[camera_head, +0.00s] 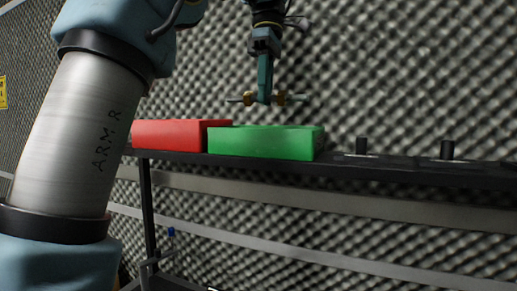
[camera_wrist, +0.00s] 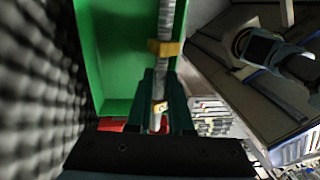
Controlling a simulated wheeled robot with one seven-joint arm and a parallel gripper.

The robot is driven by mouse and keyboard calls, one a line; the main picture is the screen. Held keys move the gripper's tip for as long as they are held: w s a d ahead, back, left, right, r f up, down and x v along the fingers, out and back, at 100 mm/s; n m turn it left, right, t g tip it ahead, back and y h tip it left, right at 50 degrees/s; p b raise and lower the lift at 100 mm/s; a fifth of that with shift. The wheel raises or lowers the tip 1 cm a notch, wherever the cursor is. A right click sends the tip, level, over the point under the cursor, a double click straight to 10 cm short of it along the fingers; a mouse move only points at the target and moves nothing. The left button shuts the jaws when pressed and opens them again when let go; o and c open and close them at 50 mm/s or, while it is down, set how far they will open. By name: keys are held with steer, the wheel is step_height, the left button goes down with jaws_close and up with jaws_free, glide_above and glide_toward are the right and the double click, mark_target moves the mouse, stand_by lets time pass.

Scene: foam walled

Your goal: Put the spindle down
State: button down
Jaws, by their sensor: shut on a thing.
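The spindle (camera_head: 281,99) is a thin grey rod with brass-yellow collars, held level above the shelf in the head view. My gripper (camera_head: 264,97) points down and is shut on the spindle's middle. In the wrist view the spindle (camera_wrist: 164,62) runs up from between my gripper's fingers (camera_wrist: 160,103), with a yellow collar beyond them. The green bin (camera_head: 262,144) lies below the spindle with a visible gap. In the wrist view the green bin's inside (camera_wrist: 112,58) shows behind the rod, and I see nothing in it.
A red bin (camera_head: 168,135) stands left of the green one, on the same dark shelf (camera_head: 420,173). Grey foam wall (camera_head: 400,70) rises close behind.

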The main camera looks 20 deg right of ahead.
steer(key=shift+w, duration=0.3)
steer(key=shift+w+f+p, duration=0.1)
steer(key=shift+f+p, duration=0.2)
steer(key=shift+f, duration=4.5)
steer(key=shift+f, duration=0.2)
steer(key=c, duration=0.8)
jaws_free()
